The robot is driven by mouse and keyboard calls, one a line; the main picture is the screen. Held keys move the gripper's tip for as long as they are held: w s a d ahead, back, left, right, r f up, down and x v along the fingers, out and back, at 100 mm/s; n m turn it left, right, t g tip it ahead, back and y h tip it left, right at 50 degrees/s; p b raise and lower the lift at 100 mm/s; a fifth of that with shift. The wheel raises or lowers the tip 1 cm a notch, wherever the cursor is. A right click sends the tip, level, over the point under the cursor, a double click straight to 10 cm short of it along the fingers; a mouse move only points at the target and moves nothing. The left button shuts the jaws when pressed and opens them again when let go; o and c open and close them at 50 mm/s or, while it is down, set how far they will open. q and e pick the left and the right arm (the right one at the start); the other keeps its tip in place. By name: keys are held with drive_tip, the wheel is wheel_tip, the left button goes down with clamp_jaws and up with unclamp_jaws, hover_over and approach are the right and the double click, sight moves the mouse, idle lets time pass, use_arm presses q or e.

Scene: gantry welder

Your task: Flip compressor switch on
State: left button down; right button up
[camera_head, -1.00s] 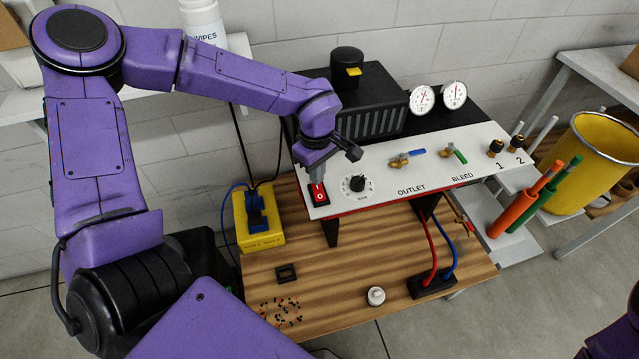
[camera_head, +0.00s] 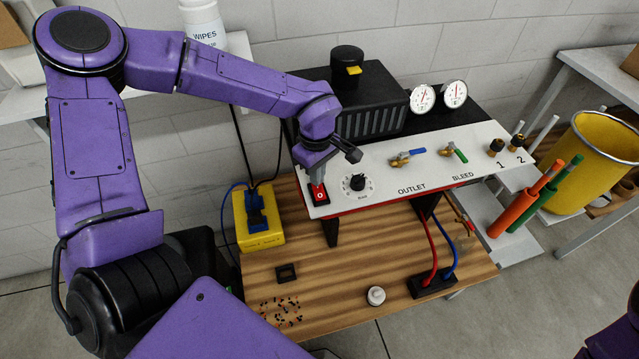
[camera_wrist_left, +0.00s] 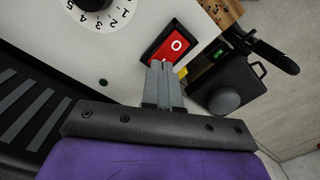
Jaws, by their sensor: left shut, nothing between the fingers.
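The compressor's white panel (camera_head: 376,184) stands on the wooden table, with the red rocker switch (camera_head: 320,194) at its left end. The switch shows a white "O" and also appears in the left wrist view (camera_wrist_left: 174,44). My left gripper (camera_head: 316,176) is shut, with nothing between its fingers. Its fingertips (camera_wrist_left: 160,66) are at the edge of the switch opposite the "O" and hide that part of it. I cannot tell whether they touch it. My right gripper is out of view.
A black knob (camera_head: 357,183) with a numbered dial sits just right of the switch. Outlet and bleed valves (camera_head: 402,158) and two gauges (camera_head: 422,98) are farther right. A yellow box (camera_head: 258,222) with a blue plug stands left of the panel.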

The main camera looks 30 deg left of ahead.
use_arm(q)
drive_tip(key=shift+f, duration=0.65)
wheel_tip(320, 180, up, 2)
drive_tip(key=shift+r+p, duration=0.1)
drive_tip(key=shift+p, duration=1)
wheel_tip(320, 180, up, 5)
drive_tip(key=p, duration=0.6)
